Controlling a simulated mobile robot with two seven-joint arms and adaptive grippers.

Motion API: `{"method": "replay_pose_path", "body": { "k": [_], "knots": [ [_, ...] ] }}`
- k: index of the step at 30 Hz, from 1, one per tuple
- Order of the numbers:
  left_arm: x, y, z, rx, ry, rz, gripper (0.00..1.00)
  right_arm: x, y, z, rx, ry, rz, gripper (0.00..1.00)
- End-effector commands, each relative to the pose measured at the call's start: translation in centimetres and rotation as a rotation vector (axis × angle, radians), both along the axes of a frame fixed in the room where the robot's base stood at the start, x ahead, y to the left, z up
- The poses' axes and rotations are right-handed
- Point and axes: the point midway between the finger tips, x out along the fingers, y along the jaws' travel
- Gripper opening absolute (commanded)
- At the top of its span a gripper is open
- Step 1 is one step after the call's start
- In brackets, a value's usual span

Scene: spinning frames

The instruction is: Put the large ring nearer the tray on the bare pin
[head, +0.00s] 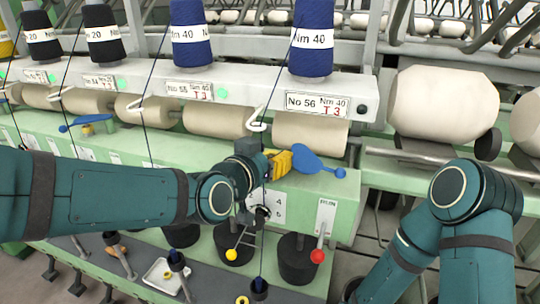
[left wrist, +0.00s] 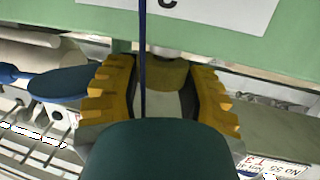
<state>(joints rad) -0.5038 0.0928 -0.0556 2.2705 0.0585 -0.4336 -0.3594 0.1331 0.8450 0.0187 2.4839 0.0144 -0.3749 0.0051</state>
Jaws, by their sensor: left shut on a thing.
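My left gripper (head: 278,163) reaches over the green machine beam near its right end. Its yellow ridged fingers also show in the left wrist view (left wrist: 160,95). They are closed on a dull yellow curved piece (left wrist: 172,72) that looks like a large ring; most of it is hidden. A pale round part shows just behind it, too covered to tell whether it is a pin.
A blue paddle (head: 312,162) is just right of my left fingers. A red-knobbed lever (head: 318,256) and a yellow-knobbed lever (head: 232,254) stand below. A dark thread hangs close to the gripper. A navy post (head: 259,289) stands at the bottom.

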Motion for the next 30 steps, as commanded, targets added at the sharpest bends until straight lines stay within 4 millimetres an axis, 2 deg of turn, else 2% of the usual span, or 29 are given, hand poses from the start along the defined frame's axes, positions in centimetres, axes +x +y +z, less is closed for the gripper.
{"method": "replay_pose_path", "body": {
  "k": [2,3,5,6,23,30],
  "knots": [
    [0.0,0.0,0.0,0.0,0.0,0.0,0.23,0.0,0.0,0.0,0.0,0.0,0.0,0.0],
    [0.0,0.0,0.0,0.0,0.0,0.0,0.53,0.0,0.0,0.0,0.0,0.0,0.0,0.0],
    [0.0,0.0,0.0,0.0,0.0,0.0,0.74,0.0,0.0,0.0,0.0,0.0,0.0,0.0],
    [0.0,0.0,0.0,0.0,0.0,0.0,0.76,0.0,0.0,0.0,0.0,0.0,0.0,0.0],
    [-0.4,-0.1,0.1,0.002,0.0,-0.006,0.76,0.0,0.0,0.0,0.0,0.0,0.001,0.0],
    [-2.9,1.4,0.7,0.0,-0.002,-0.004,0.76,0.0,0.0,0.0,0.0,0.0,0.001,0.0]
  ]
}}
